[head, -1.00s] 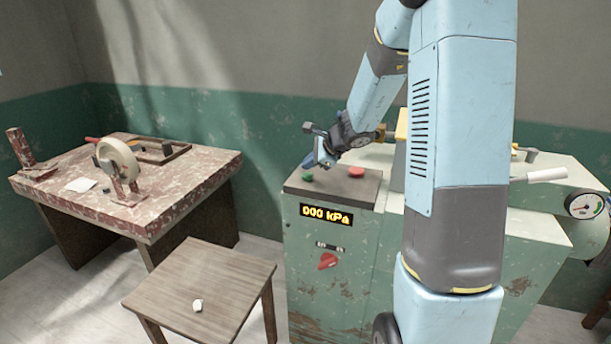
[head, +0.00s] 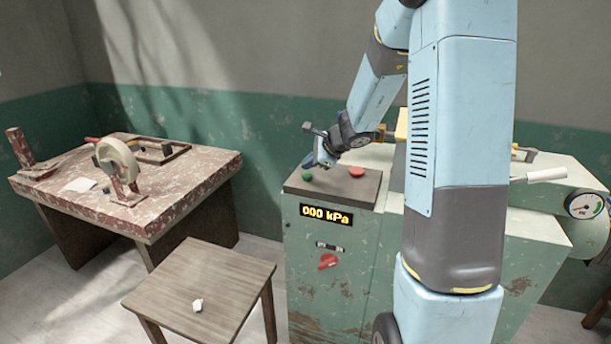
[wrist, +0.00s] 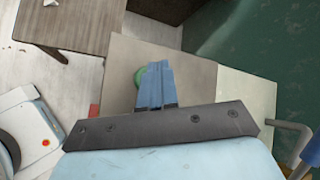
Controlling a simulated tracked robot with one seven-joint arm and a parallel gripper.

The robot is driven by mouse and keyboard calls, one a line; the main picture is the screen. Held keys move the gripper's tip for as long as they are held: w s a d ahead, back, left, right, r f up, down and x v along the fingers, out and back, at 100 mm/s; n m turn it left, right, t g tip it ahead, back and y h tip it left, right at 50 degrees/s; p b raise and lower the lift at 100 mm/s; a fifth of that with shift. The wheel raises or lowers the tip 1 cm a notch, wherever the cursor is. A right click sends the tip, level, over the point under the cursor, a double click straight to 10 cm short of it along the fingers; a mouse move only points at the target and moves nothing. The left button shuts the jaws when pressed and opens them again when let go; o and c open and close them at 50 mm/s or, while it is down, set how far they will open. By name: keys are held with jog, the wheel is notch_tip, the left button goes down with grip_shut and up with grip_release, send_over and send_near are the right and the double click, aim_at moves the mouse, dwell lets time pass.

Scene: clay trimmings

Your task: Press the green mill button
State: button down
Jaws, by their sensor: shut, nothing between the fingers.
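The green mill button (head: 307,176) sits at the left of the dark top plate of the green mill cabinet (head: 330,240). A red button (head: 356,171) is to its right on the same plate. My gripper (head: 308,163) is shut and empty, its fingertips just above the green button. In the wrist view the shut fingers (wrist: 155,75) cover most of the green button (wrist: 140,77), whose left edge shows. Whether the tips touch it I cannot tell. The display (head: 326,215) reads 000 kPa.
A red knob (head: 327,260) is on the cabinet front. A wooden stool (head: 205,278) with a small white lump stands before it. A worn red table (head: 190,185) with a wheel tool is at left. A pressure gauge (head: 584,205) is at right.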

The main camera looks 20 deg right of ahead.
aim_at(309, 175)
jog(key=shift+f, duration=0.15)
dwell(0.5)
jog(key=shift+s+f, duration=0.1)
jog(key=shift+f, duration=0.1)
jog(key=shift+f, duration=0.4)
dwell(0.8)
jog(key=shift+r, duration=3.35)
